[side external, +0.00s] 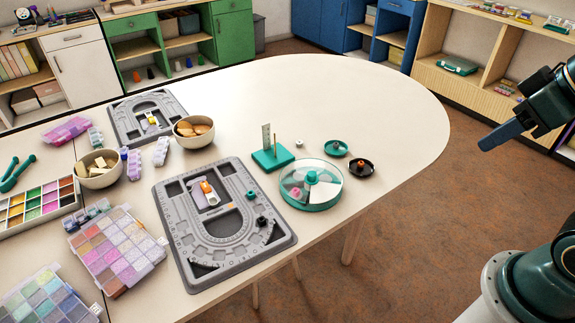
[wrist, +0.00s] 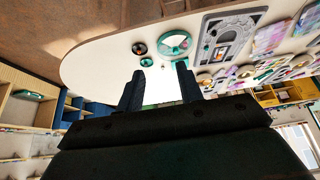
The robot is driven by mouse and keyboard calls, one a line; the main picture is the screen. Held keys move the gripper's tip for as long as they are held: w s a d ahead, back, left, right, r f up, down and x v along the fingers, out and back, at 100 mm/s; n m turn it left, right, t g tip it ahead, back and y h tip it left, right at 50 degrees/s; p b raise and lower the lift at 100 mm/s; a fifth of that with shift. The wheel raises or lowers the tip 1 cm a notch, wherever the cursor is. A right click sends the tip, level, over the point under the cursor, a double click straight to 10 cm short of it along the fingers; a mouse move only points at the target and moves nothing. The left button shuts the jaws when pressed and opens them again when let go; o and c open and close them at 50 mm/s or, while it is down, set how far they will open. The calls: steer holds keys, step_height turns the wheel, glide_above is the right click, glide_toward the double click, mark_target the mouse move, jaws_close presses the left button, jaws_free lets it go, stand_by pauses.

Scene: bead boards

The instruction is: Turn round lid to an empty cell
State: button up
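The round box with the clear lid (side external: 311,174) stands near the table's right edge. A teal knob sits at the lid's centre, and part of the disc looks white. A pink item shows in one cell; which cells are empty is hard to tell. The lid also shows in the wrist view (wrist: 175,43), beyond my fingers. My gripper (side external: 485,145) is raised at the right, off the table and well apart from the box. In the wrist view its two fingers (wrist: 160,69) are spread with nothing between them.
A small teal dish (side external: 336,149) and a black dish (side external: 361,168) stand right of the box. A teal stand with an upright ruler (side external: 272,156) is close behind it. A grey bead board (side external: 180,245) lies to its left. The table's far right is clear.

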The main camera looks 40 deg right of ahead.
steer(key=shift+o, duration=0.2)
steer(key=shift+o, duration=1)
steer(key=w+a+m+g, duration=0.25)
steer(key=w+m, duration=0.25)
steer(key=w, duration=1.6)
steer(key=w+a+f+m+g, duration=0.2)
steer(key=w+f+m+g, duration=0.1)
steer(key=w+f, duration=1.3)
step_height(320, 180, down, 3)
steer(key=shift+f+m, duration=0.15)
steer(key=shift+m, duration=0.35)
